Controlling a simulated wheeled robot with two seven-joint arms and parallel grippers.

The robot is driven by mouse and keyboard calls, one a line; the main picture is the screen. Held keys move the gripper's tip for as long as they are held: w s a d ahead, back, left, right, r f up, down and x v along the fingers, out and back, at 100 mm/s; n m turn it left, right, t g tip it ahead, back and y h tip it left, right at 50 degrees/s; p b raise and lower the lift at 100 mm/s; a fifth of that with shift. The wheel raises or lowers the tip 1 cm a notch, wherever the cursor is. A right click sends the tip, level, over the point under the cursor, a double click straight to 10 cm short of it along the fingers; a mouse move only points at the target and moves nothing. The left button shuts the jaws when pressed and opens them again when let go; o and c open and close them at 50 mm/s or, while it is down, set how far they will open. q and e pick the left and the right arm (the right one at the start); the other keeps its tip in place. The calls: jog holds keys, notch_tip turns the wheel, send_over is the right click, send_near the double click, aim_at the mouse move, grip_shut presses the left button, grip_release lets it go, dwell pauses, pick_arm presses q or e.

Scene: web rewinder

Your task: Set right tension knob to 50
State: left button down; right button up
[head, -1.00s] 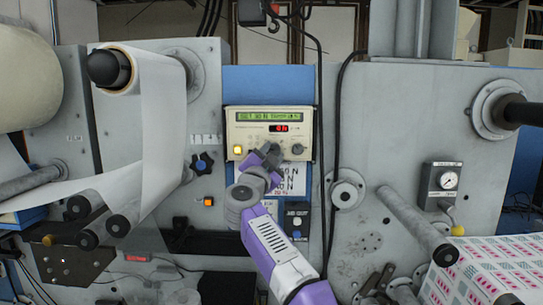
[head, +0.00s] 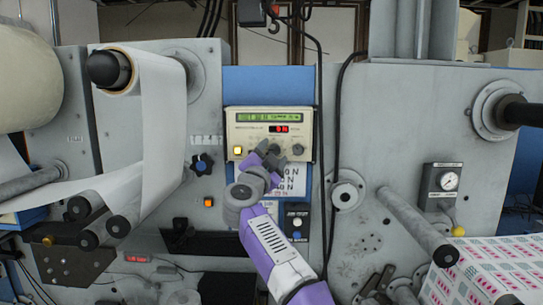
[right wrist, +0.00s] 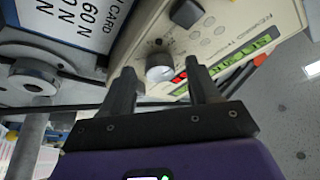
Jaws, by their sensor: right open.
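A cream control box (head: 232,126) with a green text display (head: 269,117) and a small red readout (head: 279,129) is mounted on the blue panel. Dark knobs run along its lower front; the rightmost one (head: 297,149) shows in the head view. My right gripper (head: 274,150) is at the lower front of the box and partly hides the knob row. In the right wrist view its open fingers (right wrist: 160,76) stand either side of a round grey knob (right wrist: 159,68). I cannot tell whether they touch it. The display text is too small to read surely. My left gripper is not in view.
A yellow-lit button (head: 238,150) is at the box's left. A printed card (head: 290,182) hangs just below the box. Black cables (head: 335,150) run down at the right. A white web roll (head: 160,130) stands to the left.

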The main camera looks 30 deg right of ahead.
jog(key=shift+s+a+f+b, duration=0.2)
jog(key=shift+a+b, duration=0.1)
jog(key=shift+b, duration=0.05)
jog(key=b+v, duration=0.3)
jog(key=v, duration=0.3)
jog(key=shift+s+a, duration=0.25)
jog(key=shift+s, duration=0.05)
